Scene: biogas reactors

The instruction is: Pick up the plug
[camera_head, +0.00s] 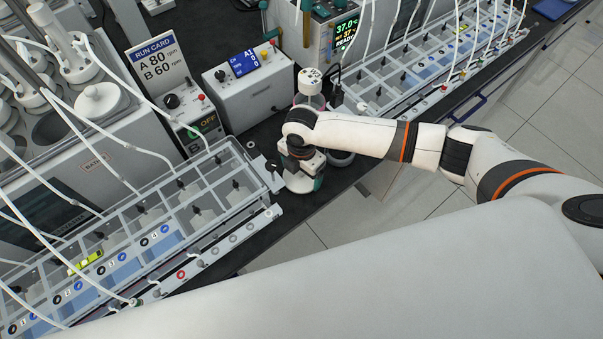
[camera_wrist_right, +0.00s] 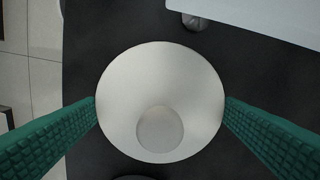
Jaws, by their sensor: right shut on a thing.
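The plug (camera_wrist_right: 160,85) looks like a white round piece with a smaller round knob, seen from above in the right wrist view. It fills the gap between the two green ribbed fingers of my right gripper (camera_wrist_right: 160,112), which touch it on both sides. In the head view my right gripper (camera_head: 303,172) points down at the dark bench between the two racks, and part of the white plug (camera_head: 298,184) shows under it. The fingers partly hide it there. I cannot tell whether it rests on the bench or is just above it. My left gripper is not in view.
A compartment rack (camera_head: 140,225) with tubes stands left, another (camera_head: 400,72) at upper right. A white-capped bottle (camera_head: 310,82) stands just behind my right gripper. A control box (camera_head: 240,88) and a run card (camera_head: 158,62) stand behind. The bench's front edge is close.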

